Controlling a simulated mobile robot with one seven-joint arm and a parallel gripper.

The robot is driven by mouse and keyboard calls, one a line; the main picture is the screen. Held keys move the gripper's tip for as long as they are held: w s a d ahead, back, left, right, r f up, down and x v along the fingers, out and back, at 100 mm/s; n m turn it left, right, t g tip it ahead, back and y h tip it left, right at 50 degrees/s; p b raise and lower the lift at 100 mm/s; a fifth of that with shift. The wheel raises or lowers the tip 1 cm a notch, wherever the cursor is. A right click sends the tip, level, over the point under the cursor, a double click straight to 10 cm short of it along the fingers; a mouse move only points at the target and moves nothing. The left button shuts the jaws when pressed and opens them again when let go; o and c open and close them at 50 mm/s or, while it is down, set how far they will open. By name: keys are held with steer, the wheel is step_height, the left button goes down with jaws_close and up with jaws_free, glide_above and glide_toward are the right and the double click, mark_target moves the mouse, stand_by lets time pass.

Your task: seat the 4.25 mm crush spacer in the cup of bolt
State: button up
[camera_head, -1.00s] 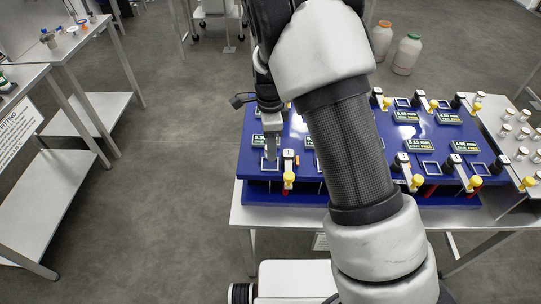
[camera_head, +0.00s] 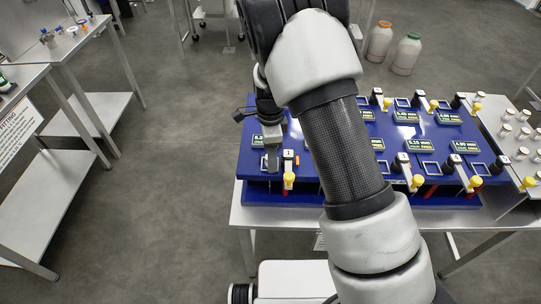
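My gripper (camera_head: 271,157) points down over the left front corner of the blue panel (camera_head: 310,188), at a square frame there. The fingers are small and partly dark, so I cannot tell whether they are open or hold anything. A lit label (camera_head: 257,139) beside the gripper is partly covered by it. Other labels show on the panel, such as 5.15 mm (camera_head: 418,142) and 4.95 mm (camera_head: 465,146). I cannot make out a 4.25 mm label or the crush spacer. No bolt cup can be told for certain. My arm hides the panel's middle.
Yellow-knobbed posts (camera_head: 289,179) stand along the panel beside the square frames. A metal tray (camera_head: 497,118) with several small capped cylinders (camera_head: 521,133) adjoins it on the right. Two white jars (camera_head: 405,55) stand on the floor behind. Floor left of the panel is clear.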

steer(key=s+d+r+n+t+y, duration=0.1)
steer(key=s+d+r+n, duration=0.1)
steer(key=r, duration=0.8)
steer(key=s+d+r+n, duration=0.1)
steer(key=d+r, duration=0.1)
steer(key=r, duration=0.9)
steer(key=s+d+r+n+t, duration=0.1)
steer(key=s+d+r+n, duration=0.2)
steer(key=s, duration=0.3)
steer(key=s+d+r+n+t, duration=0.2)
steer(key=s+d+r+n, duration=0.1)
steer(key=s+n, duration=0.3)
steer(key=s+d+r+n+t+h, duration=0.1)
steer(key=s+d+r+n+t, duration=0.1)
steer(key=s, duration=0.6)
steer(key=d+r+n, duration=0.1)
steer(key=d+n, duration=0.1)
steer(key=shift+r+n, duration=0.3)
steer(key=shift+r, duration=0.05)
steer(key=shift+s+d, duration=0.1)
